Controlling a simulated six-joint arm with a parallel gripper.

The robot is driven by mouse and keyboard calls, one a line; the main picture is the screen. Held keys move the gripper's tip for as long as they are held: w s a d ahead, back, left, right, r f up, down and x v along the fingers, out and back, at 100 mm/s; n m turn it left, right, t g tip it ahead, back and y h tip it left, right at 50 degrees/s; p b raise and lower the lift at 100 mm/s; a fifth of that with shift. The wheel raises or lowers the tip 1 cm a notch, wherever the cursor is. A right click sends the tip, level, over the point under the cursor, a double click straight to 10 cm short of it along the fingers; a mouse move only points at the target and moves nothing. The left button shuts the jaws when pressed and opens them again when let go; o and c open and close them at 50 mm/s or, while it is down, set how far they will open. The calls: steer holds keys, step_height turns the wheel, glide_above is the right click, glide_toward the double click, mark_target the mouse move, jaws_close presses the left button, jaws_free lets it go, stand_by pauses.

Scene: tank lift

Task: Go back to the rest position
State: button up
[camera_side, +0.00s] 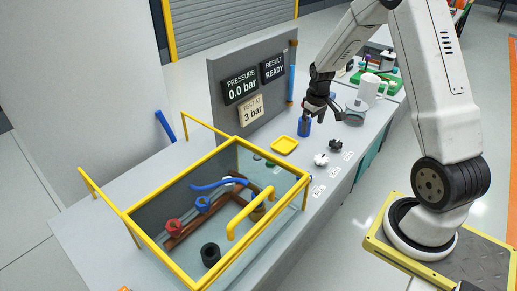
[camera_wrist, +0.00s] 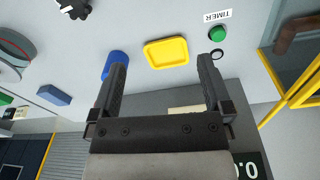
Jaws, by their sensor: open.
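My gripper (camera_side: 318,108) is above the back part of the bench, near the grey panel. In the wrist view my gripper (camera_wrist: 162,66) has its two dark fingers wide apart with nothing between them. A blue cylinder (camera_side: 304,127) stands on the bench just below the gripper in the side view. In the wrist view the blue cylinder (camera_wrist: 115,62) is partly hidden behind the left finger. A yellow tray (camera_side: 285,145) lies beside it and shows beyond the fingertips in the wrist view (camera_wrist: 166,53).
A yellow-framed glass tank (camera_side: 130,222) with pipes and red and blue fittings fills the bench front. A grey panel (camera_side: 228,70) with pressure signs stands behind. A white mug (camera_side: 368,90), a grey round item (camera_side: 355,107) and black (camera_side: 335,145) and white (camera_side: 321,159) knobs are nearby.

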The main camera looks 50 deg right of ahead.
steer(key=s+a+r, duration=0.2)
steer(key=s+a, duration=0.1)
steer(key=a, duration=0.5)
steer(key=s+a+r+n+t, duration=0.1)
steer(key=s+a+r, duration=0.1)
steer(key=a, duration=0.6)
steer(key=s+a+r+t, duration=0.1)
steer(key=s+a, duration=0.3)
steer(key=a, duration=0.4)
steer(key=shift+a+r+n, duration=0.15)
steer(key=shift+r+n, duration=0.25)
steer(key=shift+s+a, duration=0.3)
